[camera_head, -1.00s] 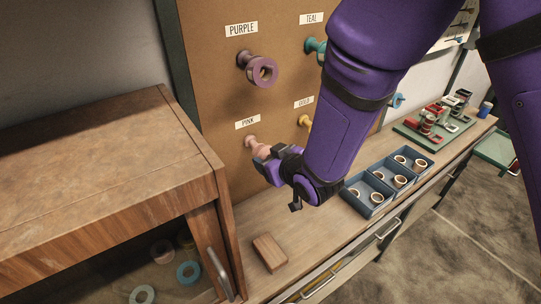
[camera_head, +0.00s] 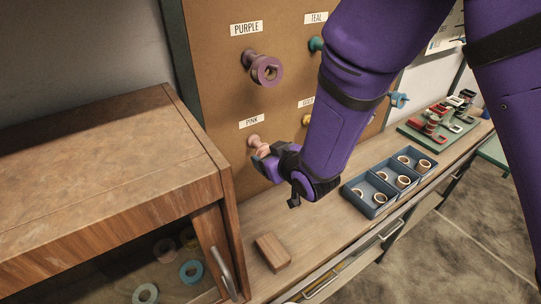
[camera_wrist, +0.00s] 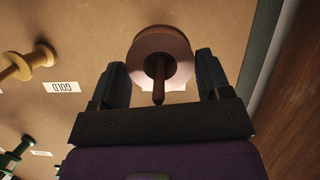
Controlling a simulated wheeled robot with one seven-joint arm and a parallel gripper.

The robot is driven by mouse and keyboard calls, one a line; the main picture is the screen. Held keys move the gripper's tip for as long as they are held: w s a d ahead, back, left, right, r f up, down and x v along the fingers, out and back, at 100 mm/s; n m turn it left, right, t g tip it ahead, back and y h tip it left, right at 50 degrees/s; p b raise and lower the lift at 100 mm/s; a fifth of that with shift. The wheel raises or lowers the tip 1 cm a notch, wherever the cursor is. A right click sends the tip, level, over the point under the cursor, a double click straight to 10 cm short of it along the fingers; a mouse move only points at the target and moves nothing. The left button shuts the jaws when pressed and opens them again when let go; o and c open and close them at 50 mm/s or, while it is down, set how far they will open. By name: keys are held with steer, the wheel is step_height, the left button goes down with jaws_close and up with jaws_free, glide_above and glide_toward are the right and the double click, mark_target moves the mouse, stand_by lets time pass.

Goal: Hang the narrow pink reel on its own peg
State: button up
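The pink reel (camera_wrist: 174,44) sits around the peg beneath the PINK label (camera_head: 251,121) on the brown board. The peg's end (camera_wrist: 158,92) sticks out through the reel's hole toward my wrist camera. My gripper (camera_wrist: 161,62) is open, with its two dark fingers on either side of the reel's near side. The reel looks to be at or just beyond the fingertips; I cannot tell whether either finger touches it. In the head view the pink reel (camera_head: 265,150) is partly hidden by my gripper.
A purple reel (camera_head: 266,70) hangs above. Teal (camera_head: 316,45) and gold (camera_head: 306,120) pegs are to the right, and a gold reel (camera_wrist: 15,66) shows in the wrist view. A wooden block (camera_head: 272,252), blue trays (camera_head: 369,197) and a wooden cabinet (camera_head: 110,175) stand below.

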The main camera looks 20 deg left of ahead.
steer(key=o, duration=0.3)
steer(key=v, duration=1.1)
steer(key=w+d+r+m+h, duration=0.2)
steer(key=d+r+m+h, duration=0.1)
steer(key=d+r, duration=0.65)
steer(key=w+d+r+m+h, duration=0.25)
steer(key=d+r, duration=0.35)
steer(key=d, duration=0.7)
steer(key=s+d+r+m+g+h, duration=0.2)
steer(key=s+d+r, duration=0.1)
steer(key=s+d, duration=0.4)
steer(key=s+d+r+m+g+h, duration=0.2)
steer(key=s+d+r+m, duration=0.1)
steer(key=s+d, duration=0.5)
steer(key=s+r, duration=0.1)
steer(key=s, duration=0.1)
steer(key=shift+s+d+r+m+h, duration=0.25)
steer(key=shift+s+d+m+h, duration=0.1)
steer(key=shift+s, duration=0.05)
